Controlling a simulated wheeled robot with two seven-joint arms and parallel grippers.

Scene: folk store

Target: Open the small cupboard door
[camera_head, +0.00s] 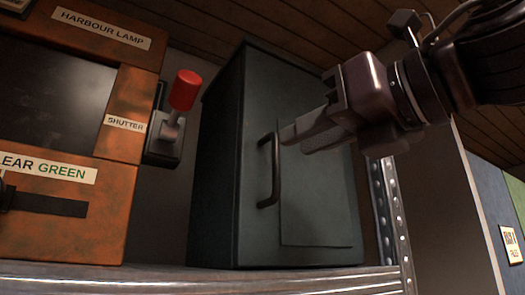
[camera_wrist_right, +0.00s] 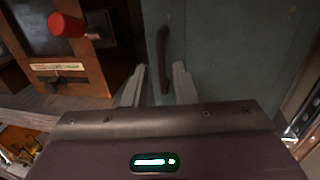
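The small cupboard (camera_head: 225,150) is dark grey-green and stands on a metal shelf. Its door (camera_head: 318,205) looks shut, with a dark vertical bar handle (camera_head: 269,172) near the door's left edge. My right gripper (camera_head: 287,136) comes in from the upper right, its fingertips close to the handle's upper part. In the right wrist view the handle (camera_wrist_right: 163,58) shows between and beyond the two spread fingers of the right gripper (camera_wrist_right: 160,82). I cannot tell whether a finger touches it. My left gripper is not in view.
An orange-brown lamp box (camera_head: 110,190) with labels stands left of the cupboard, its red-knobbed shutter lever (camera_head: 184,92) facing the gap between them. The metal shelf edge (camera_head: 200,280) runs below. A perforated metal post (camera_head: 392,215) stands at the right.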

